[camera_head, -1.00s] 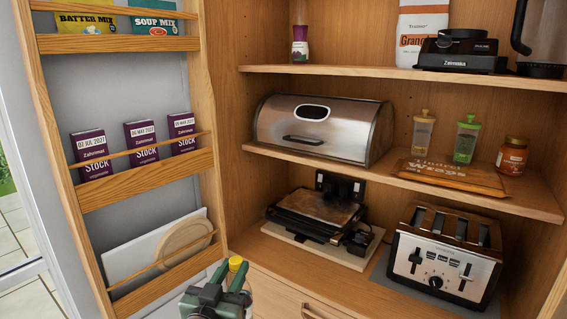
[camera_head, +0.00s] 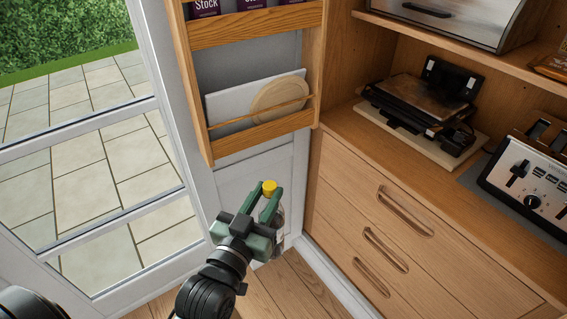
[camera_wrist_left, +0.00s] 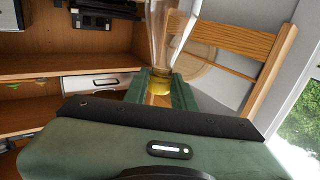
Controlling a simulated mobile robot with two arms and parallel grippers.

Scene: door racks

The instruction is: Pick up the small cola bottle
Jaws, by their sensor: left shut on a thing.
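My left gripper (camera_head: 257,220) is green and is shut on a small clear bottle with a yellow cap (camera_head: 269,187). I take this as the small cola bottle; no label can be read. In the head view it is held in the air in front of the door, cap up, its body mostly hidden behind the fingers. In the left wrist view the clear bottle body (camera_wrist_left: 166,40) rises from between the green fingers of the left gripper (camera_wrist_left: 160,95), with the yellow cap end nearest them. My right gripper is not in view.
A door rack (camera_head: 257,135) holding a white board and a round wooden board is just above the bottle. Drawers (camera_head: 400,235) stand to the right, below a counter with a sandwich press (camera_head: 420,105) and a toaster (camera_head: 530,175). A glass door (camera_head: 90,160) is left.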

